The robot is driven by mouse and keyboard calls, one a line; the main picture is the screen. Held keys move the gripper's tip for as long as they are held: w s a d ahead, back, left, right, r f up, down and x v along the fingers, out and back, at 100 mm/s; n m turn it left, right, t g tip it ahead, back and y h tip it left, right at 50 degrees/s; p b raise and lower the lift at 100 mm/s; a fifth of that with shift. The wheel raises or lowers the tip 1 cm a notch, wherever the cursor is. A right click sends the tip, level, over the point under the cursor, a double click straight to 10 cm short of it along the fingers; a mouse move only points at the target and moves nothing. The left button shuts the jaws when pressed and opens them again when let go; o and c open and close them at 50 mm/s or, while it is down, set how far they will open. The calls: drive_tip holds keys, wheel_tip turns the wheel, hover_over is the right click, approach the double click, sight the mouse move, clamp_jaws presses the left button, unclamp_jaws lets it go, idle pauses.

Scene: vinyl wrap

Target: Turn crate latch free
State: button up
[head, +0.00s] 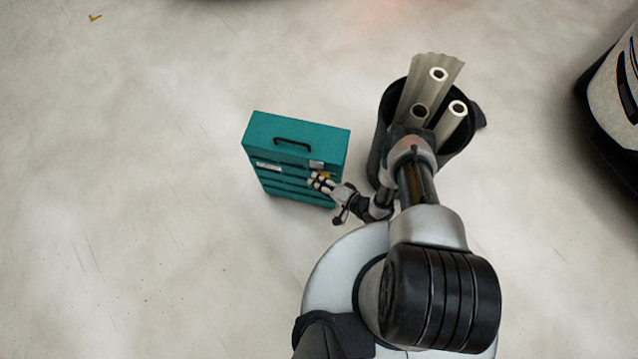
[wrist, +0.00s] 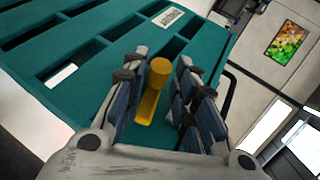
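The teal crate (head: 297,140) stands on the floor left of my arm, with a black handle (head: 292,142) on its top. Its slatted front also fills much of the wrist view (wrist: 75,70). The yellow latch (wrist: 154,92) has a round knob at one end and a flat bar below it. In the head view only a small bit of the latch (head: 324,176) shows by the fingertips. My gripper (head: 318,181) is at the crate's front near its right edge. In the wrist view the open fingers (wrist: 160,85) stand on either side of the latch, with gaps visible.
A black bin (head: 385,125) holding several pale rolls (head: 455,110) stands right of the crate, close to my arm. A vehicle's corner (head: 615,95) is at the far right. The floor left of the crate is clear, and a small yellow piece (head: 94,18) lies far off.

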drive_tip(key=shift+o, duration=1.2)
drive_tip(key=shift+s, duration=0.1)
drive_tip(key=shift+s, duration=0.1)
drive_tip(key=v, duration=1.1)
drive_tip(key=shift+s+d+r, duration=0.2)
drive_tip(key=shift+d+r, duration=0.05)
drive_tip(key=shift+d, duration=0.05)
